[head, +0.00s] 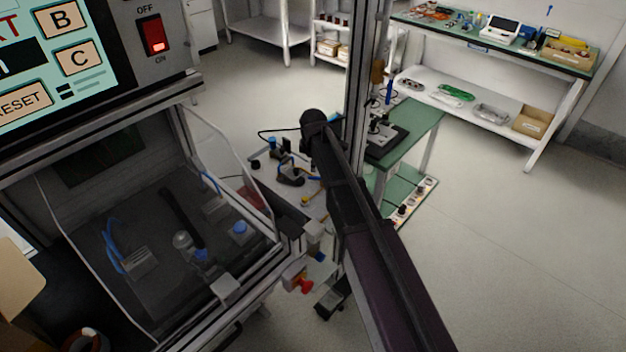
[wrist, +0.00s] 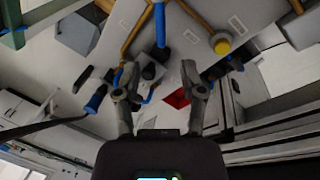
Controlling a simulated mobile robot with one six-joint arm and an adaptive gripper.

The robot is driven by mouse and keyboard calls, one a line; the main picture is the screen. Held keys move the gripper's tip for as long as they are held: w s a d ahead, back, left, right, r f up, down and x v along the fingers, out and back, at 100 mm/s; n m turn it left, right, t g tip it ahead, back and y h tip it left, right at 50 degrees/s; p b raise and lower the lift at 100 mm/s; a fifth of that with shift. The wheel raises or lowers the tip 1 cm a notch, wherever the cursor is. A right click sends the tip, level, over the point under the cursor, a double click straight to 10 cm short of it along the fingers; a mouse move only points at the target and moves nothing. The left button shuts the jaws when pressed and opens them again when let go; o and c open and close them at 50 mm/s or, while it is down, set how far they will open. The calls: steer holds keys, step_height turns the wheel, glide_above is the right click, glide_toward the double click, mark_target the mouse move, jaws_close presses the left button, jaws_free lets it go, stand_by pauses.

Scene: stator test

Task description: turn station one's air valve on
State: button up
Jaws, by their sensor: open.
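In the wrist view my gripper (wrist: 163,84) is open, one finger on each side, with nothing held between them. Beyond it is a pale panel (wrist: 205,20) with brass-coloured pipes (wrist: 134,32). A blue lever-like part (wrist: 160,25) stands straight ahead, above a dark block (wrist: 152,68) seen between the fingers. A round yellow knob (wrist: 222,46) is at the upper right. A blue handle (wrist: 96,100) lies left of the left finger. No readable label shows which part is station one's air valve. In the head view my gripper is not clearly distinguishable behind my dark arm.
In the head view the glass-sided machine (head: 262,233) fills the left. A red part (head: 304,285) protrudes near its lower right corner. A metal post (head: 356,70) and green-topped table (head: 414,130) stand beyond my arm. Floor (head: 500,230) on the right is clear.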

mark_target(317, 178)
steer(key=shift+w+f+b, duration=0.25)
steer(key=shift+f+b, duration=0.8)
steer(key=shift+f, duration=0.1)
steer(key=shift+w+f+b, duration=0.2)
steer(key=shift+f+b, duration=0.9)
steer(key=shift+f, duration=0.1)
steer(key=shift+w+f+b, duration=0.25)
steer(key=shift+f+b, duration=0.8)
steer(key=shift+f, duration=0.1)
steer(key=shift+c, duration=0.2)
jaws_close()
steer(key=shift+a, duration=0.35)
steer(key=shift+d, duration=0.25)
steer(key=shift+w, duration=0.1)
